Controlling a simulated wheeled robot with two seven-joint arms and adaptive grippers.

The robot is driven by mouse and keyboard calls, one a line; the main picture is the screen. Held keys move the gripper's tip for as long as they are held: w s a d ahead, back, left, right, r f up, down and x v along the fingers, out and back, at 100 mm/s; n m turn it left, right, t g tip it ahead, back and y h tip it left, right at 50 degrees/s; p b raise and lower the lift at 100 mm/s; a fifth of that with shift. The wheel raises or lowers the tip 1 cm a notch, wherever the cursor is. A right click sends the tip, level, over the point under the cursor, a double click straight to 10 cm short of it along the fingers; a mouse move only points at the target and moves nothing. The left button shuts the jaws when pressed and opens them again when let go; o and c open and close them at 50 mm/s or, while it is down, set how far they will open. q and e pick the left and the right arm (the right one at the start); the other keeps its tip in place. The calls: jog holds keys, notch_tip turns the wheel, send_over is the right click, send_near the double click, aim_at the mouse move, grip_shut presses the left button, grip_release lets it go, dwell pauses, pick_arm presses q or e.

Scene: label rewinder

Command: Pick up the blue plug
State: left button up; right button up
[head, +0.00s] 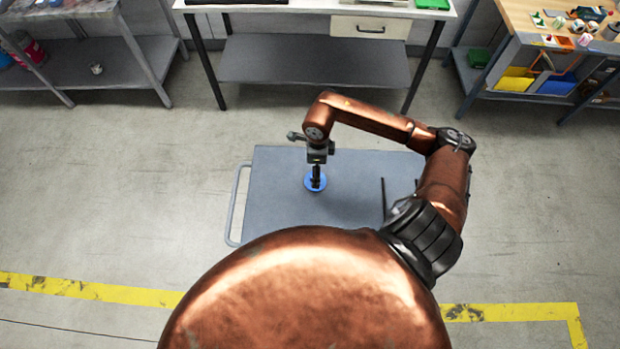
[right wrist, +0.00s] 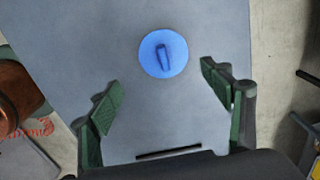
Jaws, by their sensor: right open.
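The blue plug (head: 309,187) is a flat round disc lying on the grey cart top (head: 275,215), left of its middle. In the right wrist view the plug (right wrist: 150,60) shows a raised narrow grip across its centre. My right gripper (head: 316,178) points down over the plug and partly hides it in the head view. In the right wrist view the gripper (right wrist: 161,76) is open, its green-padded fingers apart, with nothing between them. The plug lies beyond the fingertips in that view. My left gripper is not in view.
The cart top around the plug is bare. A workbench (head: 315,62) stands behind, with shelving at left and a cluttered wooden bench (head: 530,22) at right.

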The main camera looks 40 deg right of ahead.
notch_tip(320, 180, down, 3)
jog(key=shift+f, duration=0.15)
jog(key=f, duration=0.1)
jog(key=f+p, duration=0.1)
jog(key=f, duration=0.1)
jog(key=shift+w+f, duration=0.3)
jog(key=shift+w, duration=0.1)
jog(key=shift+d+f, duration=0.1)
jog(key=shift+f, duration=0.45)
jog(key=shift+c, duration=0.6)
jog(key=c, duration=0.9)
jog(key=shift+o, duration=0.2)
jog(key=shift+r, duration=0.1)
